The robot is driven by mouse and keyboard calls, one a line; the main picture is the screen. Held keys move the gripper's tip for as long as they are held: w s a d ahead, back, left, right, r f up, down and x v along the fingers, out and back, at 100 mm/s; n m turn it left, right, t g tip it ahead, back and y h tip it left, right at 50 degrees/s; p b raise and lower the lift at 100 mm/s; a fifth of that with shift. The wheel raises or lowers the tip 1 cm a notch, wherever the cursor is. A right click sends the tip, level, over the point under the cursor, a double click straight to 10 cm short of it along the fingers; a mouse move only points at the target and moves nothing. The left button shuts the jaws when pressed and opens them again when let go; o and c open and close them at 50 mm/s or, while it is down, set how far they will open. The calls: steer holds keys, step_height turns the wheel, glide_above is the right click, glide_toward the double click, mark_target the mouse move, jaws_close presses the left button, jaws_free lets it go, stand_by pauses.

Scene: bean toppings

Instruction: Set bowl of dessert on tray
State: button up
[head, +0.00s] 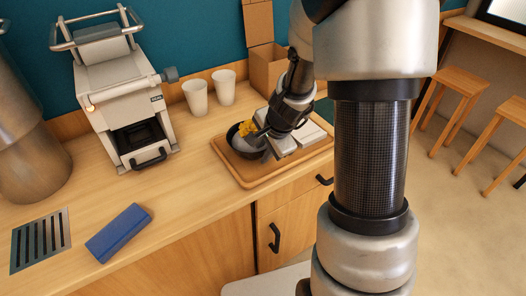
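A dark bowl (234,141) holds white dessert with a yellow topping (246,127). It sits at the left part of the brown tray (242,182), or just over it; I cannot tell whether it touches the tray. My gripper (266,139) reaches down from the upper right at the bowl's right side. Its fingers are small and partly lost against the bowl, so whether they grip the rim is unclear. Pale rectangular items (309,133) lie on the right part of the tray, partly hidden by my gripper.
A white machine (120,95) stands left of the tray, with two white cups (224,88) between them at the back. A cardboard box (266,68) is behind. A blue cloth or block (118,233) and a drain grate (40,241) lie front left. Open counter lies left of the tray.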

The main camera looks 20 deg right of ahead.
steer(key=s+a+r+n+p, duration=0.2)
steer(key=s+r+n, duration=0.3)
steer(key=r, duration=0.6)
steer(key=s+a+r+n+p, duration=0.2)
steer(key=s+r+n+p, duration=0.1)
steer(key=s+r, duration=0.65)
steer(key=s+d+r+n+t+h, duration=0.1)
steer(key=s+r+n, duration=0.5)
steer(key=s, duration=0.1)
steer(key=shift+s+r+n+h, duration=0.3)
steer(key=shift+r, duration=0.05)
steer(key=shift+f, duration=0.15)
